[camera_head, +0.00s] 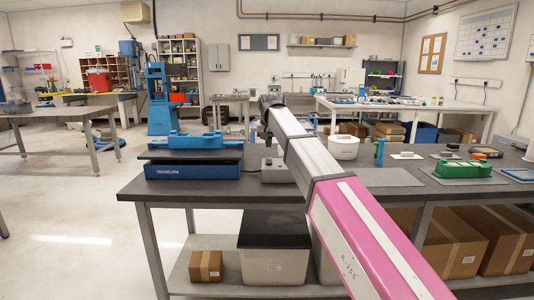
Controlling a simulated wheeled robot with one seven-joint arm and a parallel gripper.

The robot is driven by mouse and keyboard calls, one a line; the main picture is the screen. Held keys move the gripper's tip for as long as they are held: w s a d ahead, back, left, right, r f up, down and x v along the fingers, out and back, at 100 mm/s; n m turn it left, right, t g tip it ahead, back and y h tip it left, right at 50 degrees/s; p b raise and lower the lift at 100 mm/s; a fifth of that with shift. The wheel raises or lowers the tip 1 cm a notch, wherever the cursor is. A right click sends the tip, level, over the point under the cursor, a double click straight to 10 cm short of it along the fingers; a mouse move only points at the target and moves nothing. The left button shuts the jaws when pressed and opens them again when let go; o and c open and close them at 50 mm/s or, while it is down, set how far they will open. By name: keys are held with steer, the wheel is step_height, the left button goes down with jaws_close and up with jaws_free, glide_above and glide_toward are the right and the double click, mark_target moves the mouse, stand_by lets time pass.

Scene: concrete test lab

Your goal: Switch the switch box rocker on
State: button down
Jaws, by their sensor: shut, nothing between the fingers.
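Contact with the box cannot be told.
A white tub (344,147) stands behind my arm. A green fixture (463,169) and a blue-framed tray (517,175) lie to the right. Cartons and a lidded bin (274,262) fill the lower shelf.

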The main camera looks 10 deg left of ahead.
mark_target(269, 159)
steer(key=v, duration=0.8)
steer(key=shift+s+d, duration=0.2)
steer(key=shift+s, duration=0.2)
steer(key=shift+r, duration=0.15)
steer(key=shift+w+r+t, duration=0.15)
steer(key=shift+w+t, duration=0.35)
steer(key=shift+w, duration=0.05)
steer(key=x, duration=1.4)
steer(key=shift+s+a, duration=0.1)
steer(key=shift+s, duration=0.3)
steer(key=shift+w, duration=0.1)
